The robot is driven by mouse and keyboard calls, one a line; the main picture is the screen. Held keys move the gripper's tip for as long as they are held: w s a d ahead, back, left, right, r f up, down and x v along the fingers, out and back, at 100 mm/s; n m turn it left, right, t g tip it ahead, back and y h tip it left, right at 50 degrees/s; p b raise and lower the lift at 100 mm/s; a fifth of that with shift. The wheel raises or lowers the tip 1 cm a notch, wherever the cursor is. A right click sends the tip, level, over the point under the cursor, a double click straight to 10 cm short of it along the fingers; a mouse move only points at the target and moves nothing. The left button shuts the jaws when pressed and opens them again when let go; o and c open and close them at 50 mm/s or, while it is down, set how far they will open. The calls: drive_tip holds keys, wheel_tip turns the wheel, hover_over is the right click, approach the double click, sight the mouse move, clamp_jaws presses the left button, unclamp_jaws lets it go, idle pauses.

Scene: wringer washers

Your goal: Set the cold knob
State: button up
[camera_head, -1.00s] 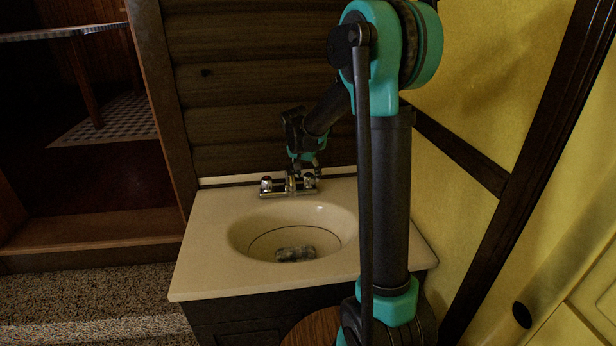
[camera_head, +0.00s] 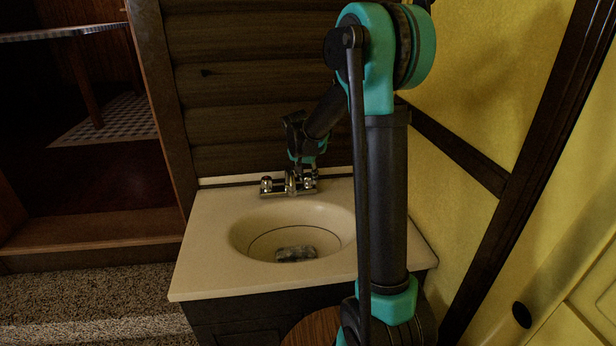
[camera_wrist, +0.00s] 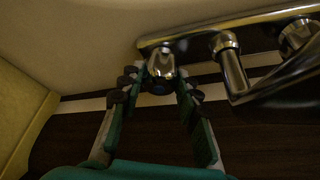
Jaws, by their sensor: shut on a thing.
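The cold knob (camera_wrist: 162,66) is a shiny chrome knob at one end of the faucet base. In the head view it is the right one of the two knobs (camera_head: 310,184), partly hidden by my gripper. My gripper (camera_wrist: 156,84) has its two fingers on either side of this knob, with the dark pads closed on it. In the head view my gripper (camera_head: 307,172) reaches down from behind the faucet. The knob's markings cannot be read.
The other knob (camera_head: 266,184) and the spout (camera_head: 290,186) stand beside it; the spout also shows close by in the wrist view (camera_wrist: 230,68). The cream sink top (camera_head: 205,240) has a basin with a dark object (camera_head: 296,254). A log wall is behind, a yellow wall right.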

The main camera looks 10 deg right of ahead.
drive_tip(key=n+y, duration=0.1)
drive_tip(key=n, duration=0.2)
drive_tip(key=shift+d+n+t, duration=0.15)
drive_tip(key=shift+n+t, duration=0.15)
drive_tip(key=shift+n+y, duration=0.9)
drive_tip(key=shift+n, duration=1.3)
drive_tip(key=o, duration=1.2)
drive_tip(key=shift+c, duration=0.2)
drive_tip(key=v, duration=1.2)
